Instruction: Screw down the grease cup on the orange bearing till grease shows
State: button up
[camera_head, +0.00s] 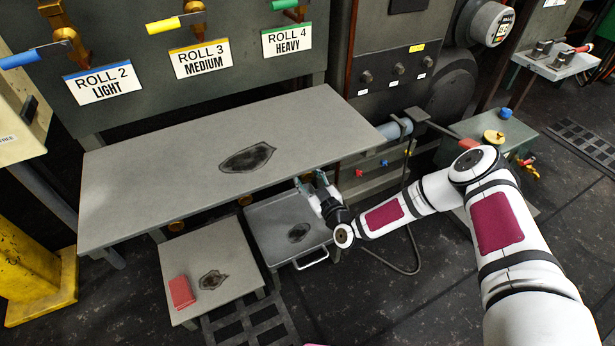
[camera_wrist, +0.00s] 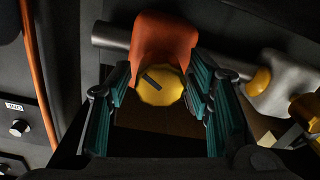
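In the wrist view, the orange bearing (camera_wrist: 165,40) sits at top centre on a grey shaft. Its grease cup (camera_wrist: 160,86) is a yellow, ridged round cap with a dark slanted mark on its face. My gripper (camera_wrist: 161,88) has its two teal fingers apart, one on each side of the cup. Narrow gaps seem to separate the fingers from the cup, but contact is hard to judge. The seam between cup and bearing is hidden behind the cap. In the head view, my gripper (camera_head: 313,183) is at the long grey table's front edge; the orange bearing is not visible there.
The grey table (camera_head: 130,190) lies left of my gripper. A lower drawer-like tray (camera_head: 270,220) and a small stand (camera_head: 235,260) with a red block (camera_head: 181,292) are below. In the wrist view, another yellow cap (camera_wrist: 259,81) sits on a grey housing at right.

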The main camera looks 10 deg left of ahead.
jog(key=c, duration=0.7)
jog(key=m+b, duration=0.2)
jog(key=m, duration=0.1)
jog(key=shift+f+m, duration=0.15)
jog(key=shift+m, duration=0.25)
jog(key=shift+m+b, duration=0.95)
jog(key=shift+m, duration=0.95)
jog(key=o, duration=1.1)
jog(key=shift+o, duration=0.2)
